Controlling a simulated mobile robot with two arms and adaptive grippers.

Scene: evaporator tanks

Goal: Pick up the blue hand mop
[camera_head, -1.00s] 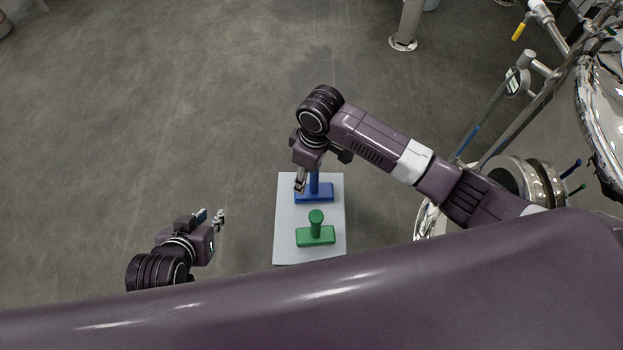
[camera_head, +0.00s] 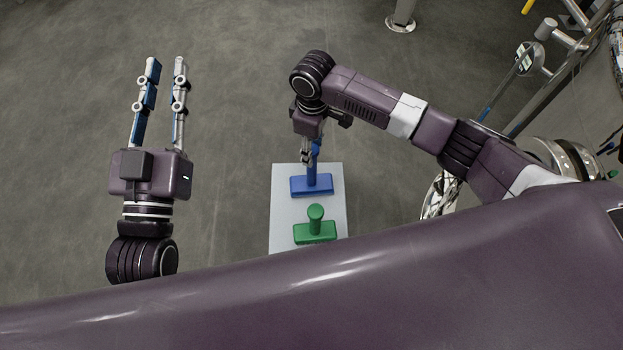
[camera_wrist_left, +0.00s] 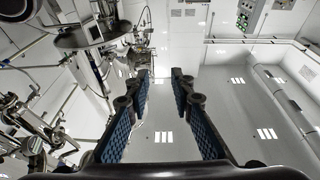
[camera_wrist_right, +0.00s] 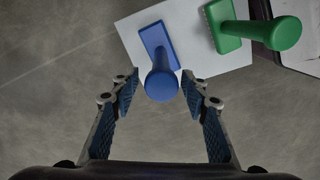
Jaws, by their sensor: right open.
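The blue hand mop (camera_head: 311,186) stands on the far part of a white board, its handle upright. My right gripper (camera_head: 306,158) is over it in the head view and hides part of the handle. In the right wrist view the blue mop (camera_wrist_right: 161,84) has its round handle end between the tips of my open right gripper (camera_wrist_right: 160,87); I cannot tell whether they touch. My left gripper (camera_head: 167,70) is open and empty, well to the left of the board. The left wrist view shows its fingers (camera_wrist_left: 158,85) apart with nothing between them.
A green hand mop (camera_head: 315,228) stands on the nearer part of the white board (camera_head: 281,214), close to the blue one. Steel pipes and tank parts (camera_head: 545,70) are at the right. The grey floor left of the board is clear.

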